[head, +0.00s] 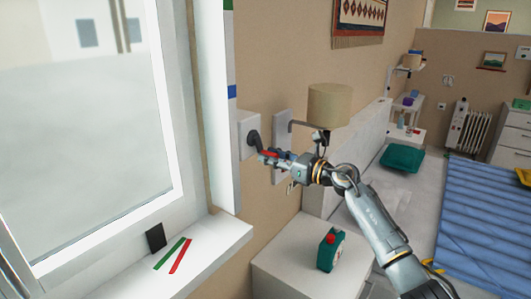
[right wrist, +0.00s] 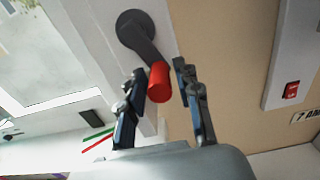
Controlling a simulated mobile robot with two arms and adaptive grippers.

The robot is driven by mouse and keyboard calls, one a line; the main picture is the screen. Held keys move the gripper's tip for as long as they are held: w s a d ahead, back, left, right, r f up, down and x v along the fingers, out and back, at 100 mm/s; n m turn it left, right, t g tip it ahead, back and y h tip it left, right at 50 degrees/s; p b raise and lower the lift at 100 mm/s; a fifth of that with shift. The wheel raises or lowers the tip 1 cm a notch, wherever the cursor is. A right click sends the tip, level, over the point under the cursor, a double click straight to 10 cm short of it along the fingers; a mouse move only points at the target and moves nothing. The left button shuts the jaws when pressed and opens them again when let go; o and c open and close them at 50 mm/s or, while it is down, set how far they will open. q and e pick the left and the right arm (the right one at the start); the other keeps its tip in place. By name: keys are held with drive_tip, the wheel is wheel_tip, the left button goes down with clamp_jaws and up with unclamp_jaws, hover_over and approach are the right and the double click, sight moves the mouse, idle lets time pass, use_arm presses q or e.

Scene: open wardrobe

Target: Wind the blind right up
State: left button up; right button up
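A dark crank (head: 254,141) sticks out from a white box (head: 247,128) on the wall beside the window. In the right wrist view, the crank arm (right wrist: 143,42) ends in a red knob (right wrist: 160,82). My right gripper (head: 270,156) is at the knob. Its fingers (right wrist: 160,68) are open on either side of the knob, with a visible gap on the right; the left finger is close to it, and contact is unclear. The window (head: 90,130) is at the left; I cannot make out the blind clearly. My left gripper is out of view.
Green (head: 172,252) and red (head: 180,256) strips and a dark block (head: 155,238) are on the sill. A wall panel with a red switch (right wrist: 291,90) is right of the crank. A lamp (head: 329,105), nightstand (head: 290,255) and bed (head: 485,215) stand beyond.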

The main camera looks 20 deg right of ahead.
drive_tip(key=shift+c, duration=1)
drive_tip(key=shift+w+d+r+b, duration=0.55)
drive_tip(key=shift+d+r+b, duration=0.05)
drive_tip(key=shift+d, duration=0.1)
drive_tip(key=shift+w+d+r, duration=0.35)
drive_tip(key=shift+d+r, duration=0.2)
drive_tip(key=shift+r, duration=0.25)
